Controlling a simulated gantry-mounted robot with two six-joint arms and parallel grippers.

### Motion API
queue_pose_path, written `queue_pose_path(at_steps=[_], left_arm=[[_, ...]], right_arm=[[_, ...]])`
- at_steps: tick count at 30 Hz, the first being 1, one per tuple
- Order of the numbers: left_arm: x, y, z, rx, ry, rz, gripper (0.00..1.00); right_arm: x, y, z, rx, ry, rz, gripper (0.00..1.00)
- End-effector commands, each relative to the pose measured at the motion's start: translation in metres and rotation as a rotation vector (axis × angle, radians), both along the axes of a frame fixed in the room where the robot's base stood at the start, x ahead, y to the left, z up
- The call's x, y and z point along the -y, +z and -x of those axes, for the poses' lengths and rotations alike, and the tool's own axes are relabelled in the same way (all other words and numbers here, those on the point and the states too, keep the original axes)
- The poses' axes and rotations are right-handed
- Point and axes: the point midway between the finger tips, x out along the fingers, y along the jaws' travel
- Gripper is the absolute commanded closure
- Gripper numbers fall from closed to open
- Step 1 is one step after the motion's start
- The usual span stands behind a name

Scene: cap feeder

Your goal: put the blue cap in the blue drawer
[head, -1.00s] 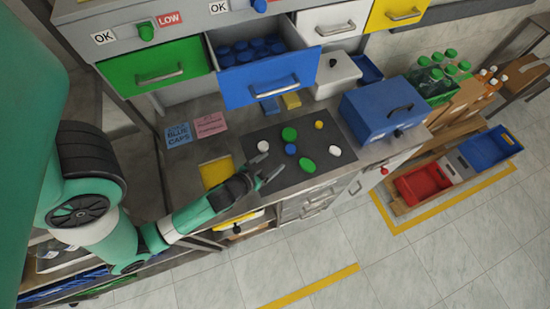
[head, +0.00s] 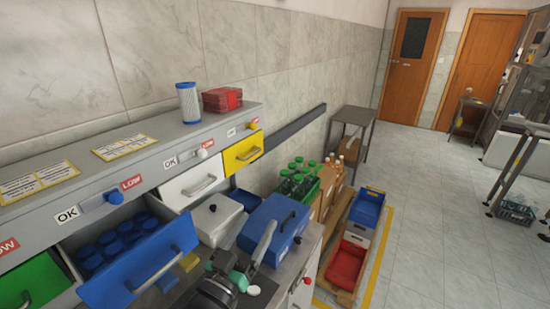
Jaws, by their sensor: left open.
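The blue drawer (head: 143,270) is pulled open at the lower left, with several blue caps (head: 108,245) inside. My left gripper (head: 240,258) is at the bottom centre, open, to the right of the drawer and in front of the blue box. A green cap (head: 238,281) and a white cap (head: 253,290) show close beside its fingers. The loose blue cap on the worktop is not visible in this view; the gripper and the lower picture edge hide most of that area. I cannot see anything between the fingers. My right gripper is not in view.
The green drawer (head: 28,285), white drawer (head: 193,185) and yellow drawer (head: 243,152) are beside the blue one. A blue box (head: 272,230) and a white lidded bin (head: 217,216) stand on the worktop. Crates of bottles (head: 299,183) are farther right.

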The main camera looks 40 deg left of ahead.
Motion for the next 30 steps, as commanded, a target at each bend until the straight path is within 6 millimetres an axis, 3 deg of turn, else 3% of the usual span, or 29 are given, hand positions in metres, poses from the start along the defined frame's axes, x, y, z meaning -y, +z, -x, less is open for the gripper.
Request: queue_pose_path(at_steps=[1, 3, 6, 10, 12, 15, 23, 30], left_arm=[[0.021, 0.061, -0.006, 0.110, -0.053, -0.028, 0.24], [0.052, 0.137, -0.002, 0.246, -0.123, -0.068, 0.24], [0.091, 0.228, 0.023, 0.422, -0.211, -0.123, 0.24], [0.124, 0.299, 0.061, 0.580, -0.280, -0.175, 0.24], [0.132, 0.317, 0.074, 0.622, -0.298, -0.191, 0.24], [0.136, 0.325, 0.080, 0.642, -0.306, -0.200, 0.24], [0.135, 0.325, 0.079, 0.639, -0.304, -0.199, 0.24], [0.135, 0.324, 0.079, 0.639, -0.303, -0.198, 0.24]], right_arm=[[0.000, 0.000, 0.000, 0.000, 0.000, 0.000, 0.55], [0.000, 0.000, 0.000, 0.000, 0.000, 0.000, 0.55], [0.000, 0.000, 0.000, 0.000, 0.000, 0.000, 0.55], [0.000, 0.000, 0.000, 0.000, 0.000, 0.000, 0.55], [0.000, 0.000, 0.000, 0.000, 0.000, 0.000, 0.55], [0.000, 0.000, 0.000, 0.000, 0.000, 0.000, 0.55], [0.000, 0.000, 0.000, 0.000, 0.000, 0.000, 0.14], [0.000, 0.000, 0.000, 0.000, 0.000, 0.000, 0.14]])
